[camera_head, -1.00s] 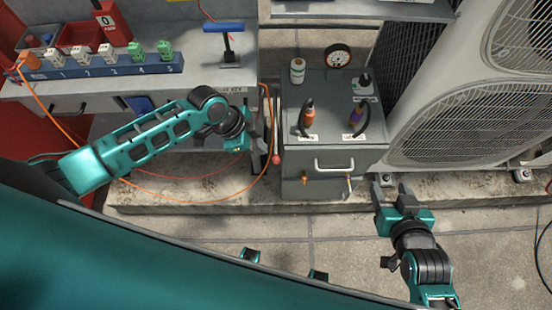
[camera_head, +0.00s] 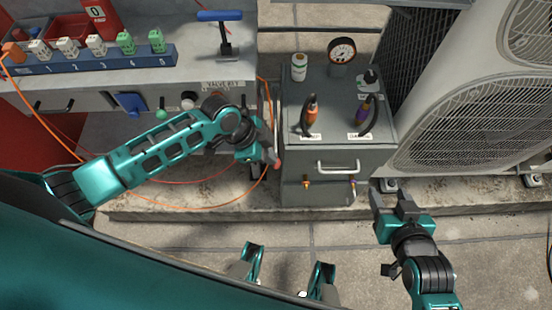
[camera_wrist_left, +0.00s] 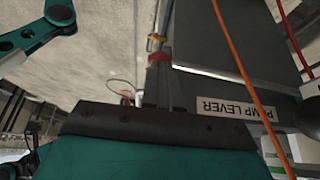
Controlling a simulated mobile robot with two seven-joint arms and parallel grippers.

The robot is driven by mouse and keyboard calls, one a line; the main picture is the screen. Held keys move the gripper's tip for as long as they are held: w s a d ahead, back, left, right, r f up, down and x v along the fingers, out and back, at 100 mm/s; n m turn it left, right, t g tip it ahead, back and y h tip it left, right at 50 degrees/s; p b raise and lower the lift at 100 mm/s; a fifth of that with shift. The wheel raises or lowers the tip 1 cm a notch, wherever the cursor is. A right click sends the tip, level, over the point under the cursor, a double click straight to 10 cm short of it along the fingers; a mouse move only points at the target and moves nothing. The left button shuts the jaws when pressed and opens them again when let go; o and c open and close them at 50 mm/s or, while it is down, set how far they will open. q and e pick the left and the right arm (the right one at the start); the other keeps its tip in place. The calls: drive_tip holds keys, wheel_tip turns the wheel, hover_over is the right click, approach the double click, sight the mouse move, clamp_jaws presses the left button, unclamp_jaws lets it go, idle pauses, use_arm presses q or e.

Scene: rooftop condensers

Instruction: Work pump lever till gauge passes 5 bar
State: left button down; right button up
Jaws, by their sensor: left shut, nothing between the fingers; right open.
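The pump lever's red knob (camera_head: 277,164) shows at the left side of the grey pump cabinet (camera_head: 336,195). My left gripper (camera_head: 270,154) is shut and empty, right beside the knob; I cannot tell whether it touches. Much of the lever is hidden behind the gripper. The round gauge (camera_head: 342,50) stands at the back of the cabinet top; its needle is too small to read. In the left wrist view, a PUMP LEVER label (camera_wrist_left: 226,107) lies just ahead of the gripper. My right gripper (camera_head: 390,203) is open and empty, in front of the cabinet's right corner.
A bench (camera_head: 200,65) with a blue T-handle (camera_head: 220,17) is at left. A large condenser (camera_head: 455,120) fills the right. Paving in front is mostly clear.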

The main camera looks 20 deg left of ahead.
use_arm(q)
wheel_tip(320, 180, down, 4)
drive_tip(key=shift+b, duration=1.1)
drive_tip(key=shift+s, duration=0.1)
drive_tip(key=a, duration=0.1)
drive_tip(key=a+p, duration=0.1)
drive_tip(key=a+r+p, duration=0.1)
drive_tip(key=shift+s, duration=0.35)
